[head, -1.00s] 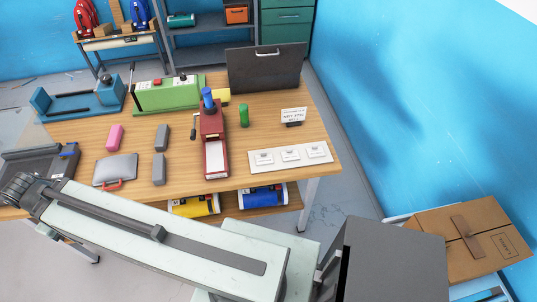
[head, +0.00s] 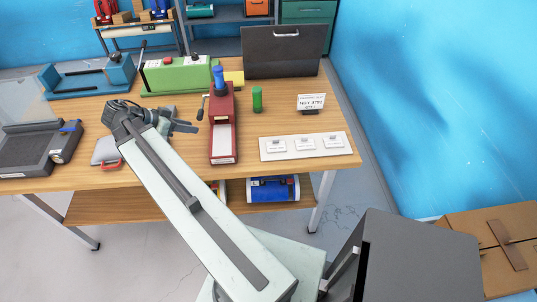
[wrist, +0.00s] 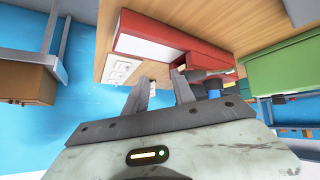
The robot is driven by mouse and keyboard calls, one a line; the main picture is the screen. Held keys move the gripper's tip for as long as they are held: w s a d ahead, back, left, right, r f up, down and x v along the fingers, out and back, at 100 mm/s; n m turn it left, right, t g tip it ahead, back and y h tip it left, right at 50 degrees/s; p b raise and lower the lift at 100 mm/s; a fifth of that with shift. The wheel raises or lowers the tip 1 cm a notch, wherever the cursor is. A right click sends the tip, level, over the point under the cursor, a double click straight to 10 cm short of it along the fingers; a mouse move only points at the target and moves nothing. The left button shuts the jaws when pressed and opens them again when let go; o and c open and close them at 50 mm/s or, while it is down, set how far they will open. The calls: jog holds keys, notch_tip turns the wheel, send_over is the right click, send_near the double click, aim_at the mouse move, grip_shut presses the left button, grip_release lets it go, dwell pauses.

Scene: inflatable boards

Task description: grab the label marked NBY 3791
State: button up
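Three small white labels, left (head: 276,146), middle (head: 305,144) and right (head: 333,141), lie in a row on a white board (head: 298,156) at the table's right front. Their print is too small to read. A standing white card (head: 311,101) behind them carries text that looks like NBY 379 and an unclear last digit. My gripper (head: 190,127) is above the table, left of the red press (head: 223,140) and well apart from the labels. In the wrist view my gripper (wrist: 164,86) has its two fingers apart with nothing between them; the label board (wrist: 120,83) shows beyond.
The red press with its blue handle stands between my gripper and the board. A green cylinder (head: 257,99) stands right of it. A green machine (head: 180,76) and a dark panel (head: 284,52) are behind. A cardboard box (head: 490,245) is at lower right, near the blue wall.

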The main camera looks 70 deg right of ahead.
jog(key=s+d+f+m+g+b, duration=0.2)
jog(key=s+d+f+m+b, duration=0.1)
jog(key=s+d, duration=0.4)
jog(key=s+d+f+m+g+b, duration=0.25)
jog(key=s+d+f, duration=0.2)
jog(key=s, duration=0.35)
jog(key=m+g+y+b, duration=0.1)
jog(key=m+y+b, duration=0.2)
jog(key=b, duration=0.2)
send_near(301, 141)
jog(key=shift+s+d+r, duration=0.2)
jog(key=shift+s+r, duration=0.35)
jog(key=shift+s, duration=0.3)
jog(key=shift+b+x, duration=0.75)
jog(key=shift+x, duration=0.45)
jog(key=b+x, duration=0.2)
jog(key=x, duration=0.3)
jog(key=shift+s+d+r, duration=0.1)
jog(key=shift+d, duration=0.2)
jog(key=shift+r, duration=0.1)
grip_shut()
